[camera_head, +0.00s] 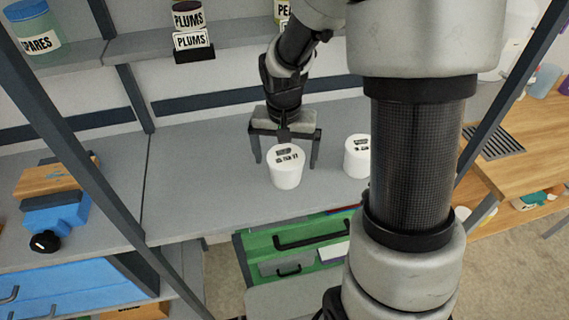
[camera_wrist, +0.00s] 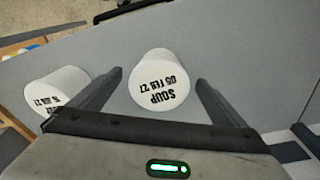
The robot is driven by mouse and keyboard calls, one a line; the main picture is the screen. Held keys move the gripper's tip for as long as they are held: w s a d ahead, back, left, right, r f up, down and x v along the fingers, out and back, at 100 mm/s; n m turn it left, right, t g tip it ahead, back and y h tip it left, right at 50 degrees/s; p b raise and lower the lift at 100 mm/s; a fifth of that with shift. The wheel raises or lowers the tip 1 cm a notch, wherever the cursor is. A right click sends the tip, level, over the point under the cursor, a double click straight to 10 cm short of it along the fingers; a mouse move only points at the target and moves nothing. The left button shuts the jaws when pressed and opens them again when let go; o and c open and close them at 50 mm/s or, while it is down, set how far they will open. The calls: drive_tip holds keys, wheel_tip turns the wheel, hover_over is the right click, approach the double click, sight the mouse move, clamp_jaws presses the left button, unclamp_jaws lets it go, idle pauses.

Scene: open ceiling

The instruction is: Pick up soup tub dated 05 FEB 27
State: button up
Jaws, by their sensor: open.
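A white soup tub (camera_head: 286,176) stands upright on the grey shelf, and in the wrist view its lid (camera_wrist: 161,100) reads SOUP 05 FEB 27, upside down. A second white tub (camera_head: 356,165) stands to its right in the head view, partly hidden by my arm. In the wrist view this second tub (camera_wrist: 58,82) is at the left, its label partly cut by my finger and hard to read. My gripper (camera_head: 286,164) is open and empty, pointing down. In the wrist view the 05 FEB 27 tub shows between the fingers, with gaps on both sides; I cannot tell fingertip height.
The grey shelf (camera_head: 190,180) is clear left of the tubs. Blue clamp-like equipment (camera_head: 55,212) sits far left. Jars labelled PLUMS (camera_head: 190,42) stand on the upper shelf. A green drawer unit (camera_head: 270,243) is below. A slanted dark post crosses the left side.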

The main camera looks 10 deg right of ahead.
drive_tip(key=shift+w+d+f, duration=0.1)
drive_tip(key=shift+w+f, duration=0.15)
drive_tip(key=shift+f, duration=0.65)
drive_tip(key=shift+w+d+f, duration=0.1)
drive_tip(key=shift+w+f, duration=0.15)
drive_tip(key=shift+f, duration=0.6)
drive_tip(key=shift+w+d+f, duration=0.1)
drive_tip(key=shift+w+f, duration=0.15)
drive_tip(key=shift+f, duration=0.65)
drive_tip(key=shift+c, duration=0.4)
drive_tip(key=c, duration=1.4)
